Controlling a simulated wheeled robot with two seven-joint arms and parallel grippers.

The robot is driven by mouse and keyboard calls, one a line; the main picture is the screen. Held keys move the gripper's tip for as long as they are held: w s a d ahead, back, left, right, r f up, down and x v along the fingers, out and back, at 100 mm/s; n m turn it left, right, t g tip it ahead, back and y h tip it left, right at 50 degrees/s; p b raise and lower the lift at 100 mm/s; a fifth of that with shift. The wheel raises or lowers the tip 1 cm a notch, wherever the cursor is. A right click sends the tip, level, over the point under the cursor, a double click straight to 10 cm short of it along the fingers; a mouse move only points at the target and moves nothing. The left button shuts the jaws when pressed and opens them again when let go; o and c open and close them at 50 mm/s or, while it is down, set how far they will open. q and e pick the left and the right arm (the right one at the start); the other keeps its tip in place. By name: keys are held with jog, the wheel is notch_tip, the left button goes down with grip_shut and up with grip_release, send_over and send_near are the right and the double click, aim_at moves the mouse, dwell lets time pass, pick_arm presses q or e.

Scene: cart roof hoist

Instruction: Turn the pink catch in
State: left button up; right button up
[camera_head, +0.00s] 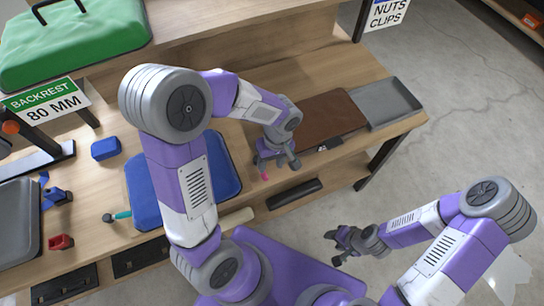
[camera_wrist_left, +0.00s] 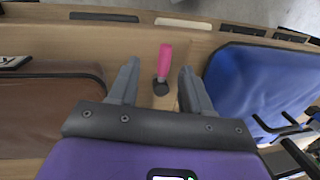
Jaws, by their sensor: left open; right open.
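The pink catch (camera_wrist_left: 165,62) shows in the left wrist view as a pink handle on a dark pivot at the wooden bench's front edge. The handle points toward the top of that view. In the head view its pink tip (camera_head: 265,177) shows just below my left gripper (camera_head: 278,166). My left gripper is open; in the wrist view its two fingers (camera_wrist_left: 160,72) lie on either side of the catch, with gaps to both. I cannot tell the height between fingers and catch. My right gripper (camera_head: 343,246) is open and empty over the floor, clear of the bench.
A brown panel (camera_head: 327,119) and a grey tray (camera_head: 385,102) lie right of the catch in the head view. A blue pad (camera_head: 223,165) lies left, partly behind my left arm. A dark handle (camera_head: 295,194) is on the bench front. Open floor lies right.

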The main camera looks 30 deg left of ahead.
pick_arm(q)
jog(key=shift+n, duration=0.4)
jog(key=f, duration=0.2)
jog(key=a+f+b, duration=0.2)
jog(key=f, duration=0.1)
jog(key=shift+s+f, duration=0.3)
jog(key=shift+f, duration=0.05)
pick_arm(e)
jog(key=shift+w+f, duration=0.15)
jog(key=shift+f, duration=0.4)
jog(key=shift+w+f, duration=0.15)
jog(key=shift+f, duration=0.4)
pick_arm(q)
grip_shut()
